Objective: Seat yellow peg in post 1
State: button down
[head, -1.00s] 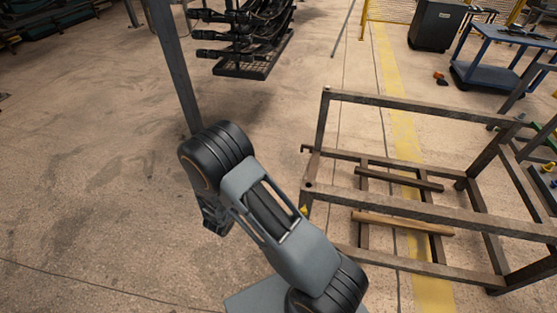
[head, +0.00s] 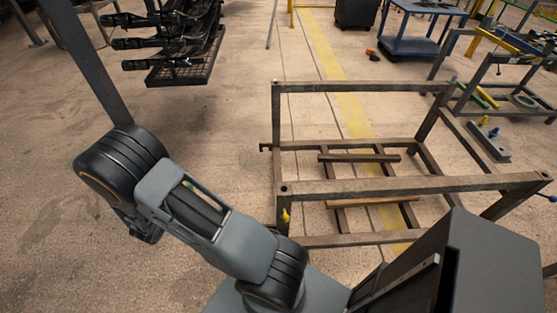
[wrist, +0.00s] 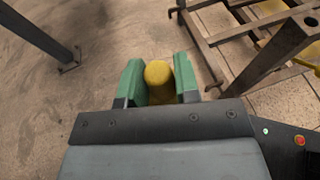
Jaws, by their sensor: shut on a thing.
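My gripper (wrist: 158,73) has green fingers and is shut on a yellow peg (wrist: 159,86), whose rounded end shows between them in the wrist view. The gripper and held peg cannot be made out clearly in the head view, where my arm hides that area. A brown metal rack frame (head: 365,188) stands to the right of my arm; part of it also shows at the right of the wrist view (wrist: 268,55). Its near left corner post (head: 284,200) has a small yellow part (head: 285,216) at its side. I cannot tell which post is post 1.
A grey block (head: 490,142) with a yellow and a blue peg lies beyond the rack at right. A black mesh rack (head: 180,68) stands back left, and a blue cart (head: 412,45) at the back. The floor left of the rack is open.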

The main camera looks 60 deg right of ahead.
jog(key=s+d+r+m+g+b, duration=0.15)
jog(key=s+d+m+g, duration=0.3)
jog(key=d, duration=0.45)
jog(key=s+d+r+m+g+b, duration=0.1)
jog(key=s+d+m+g+b, duration=0.25)
jog(key=s+d+g, duration=0.35)
jog(key=s+d+r+m+g+y+b, duration=0.2)
jog(key=s+d+m+g+y, duration=0.3)
jog(key=s+d, duration=0.4)
jog(key=s+m+g+b, duration=0.1)
jog(key=s+m, duration=0.1)
jog(key=shift+s+m+y+b, duration=0.35)
jog(key=shift+s+m+y, duration=0.05)
jog(key=shift+w+r, duration=0.1)
notch_tip(320, 180, down, 6)
jog(key=b, duration=0.2)
jog(key=shift+a+b, duration=0.1)
jog(key=shift+b, duration=0.3)
jog(key=shift+p, duration=0.85)
